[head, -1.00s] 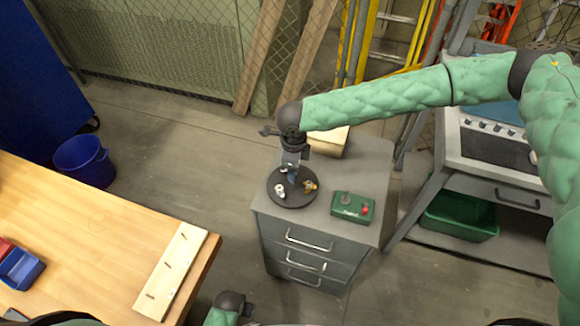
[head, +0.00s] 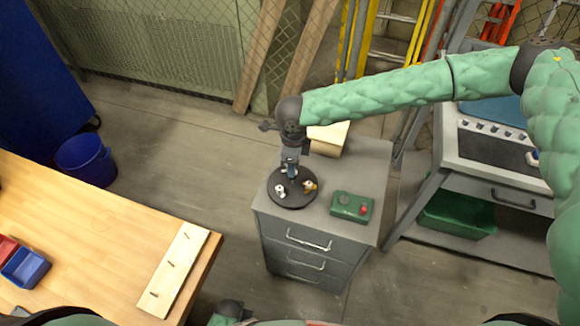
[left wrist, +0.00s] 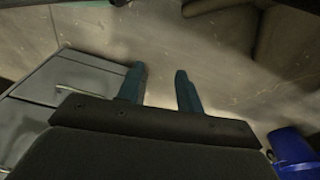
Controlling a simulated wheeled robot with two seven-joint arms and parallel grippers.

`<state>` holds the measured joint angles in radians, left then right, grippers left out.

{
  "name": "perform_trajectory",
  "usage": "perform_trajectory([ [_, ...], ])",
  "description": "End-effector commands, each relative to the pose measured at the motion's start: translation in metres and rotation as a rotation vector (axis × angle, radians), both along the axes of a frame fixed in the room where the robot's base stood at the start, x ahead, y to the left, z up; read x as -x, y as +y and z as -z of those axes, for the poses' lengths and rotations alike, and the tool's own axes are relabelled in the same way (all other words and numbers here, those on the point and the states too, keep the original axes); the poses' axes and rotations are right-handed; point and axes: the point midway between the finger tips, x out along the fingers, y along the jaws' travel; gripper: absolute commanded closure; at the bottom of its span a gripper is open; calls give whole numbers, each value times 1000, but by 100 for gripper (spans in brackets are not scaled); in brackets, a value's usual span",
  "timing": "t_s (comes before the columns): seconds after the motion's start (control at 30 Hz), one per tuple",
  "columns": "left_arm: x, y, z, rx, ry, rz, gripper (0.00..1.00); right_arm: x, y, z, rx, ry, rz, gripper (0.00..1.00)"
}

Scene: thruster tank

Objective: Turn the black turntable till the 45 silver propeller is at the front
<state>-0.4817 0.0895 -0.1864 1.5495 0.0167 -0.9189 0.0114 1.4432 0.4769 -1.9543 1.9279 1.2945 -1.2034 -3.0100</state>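The black turntable (head: 291,202) lies on top of the grey drawer cabinet in the head view. A small white and silver piece (head: 280,190) stands on its left part, and a small orange-brown piece (head: 310,186) on its right part. They are too small to tell which is the 45 silver propeller. My right gripper (head: 290,177) points down over the far part of the turntable, between these pieces. Whether its fingers are parted or touch anything is too small to tell. My left gripper (left wrist: 160,88) is open and empty in the left wrist view, with the floor beyond it.
A green box with a red button (head: 352,206) sits on the grey cabinet (head: 340,240), right of the turntable. A pale block (head: 328,138) stands behind. The wooden table (head: 90,240) with a pegged board (head: 172,270) is at left. Floor separates table and cabinet.

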Motion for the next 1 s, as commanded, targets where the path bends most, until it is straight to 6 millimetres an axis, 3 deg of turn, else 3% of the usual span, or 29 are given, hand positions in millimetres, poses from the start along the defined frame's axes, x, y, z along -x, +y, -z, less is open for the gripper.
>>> perform_trajectory([
  [0.4,-5,5,21,-6,-25,4,64,0,0,-16,0,0,0,62],
  [0.7,3,8,38,-9,-21,5,64,0,0,-20,0,0,0,62],
  [1.0,1,8,37,-9,-24,5,64,0,0,-20,0,0,0,62],
])
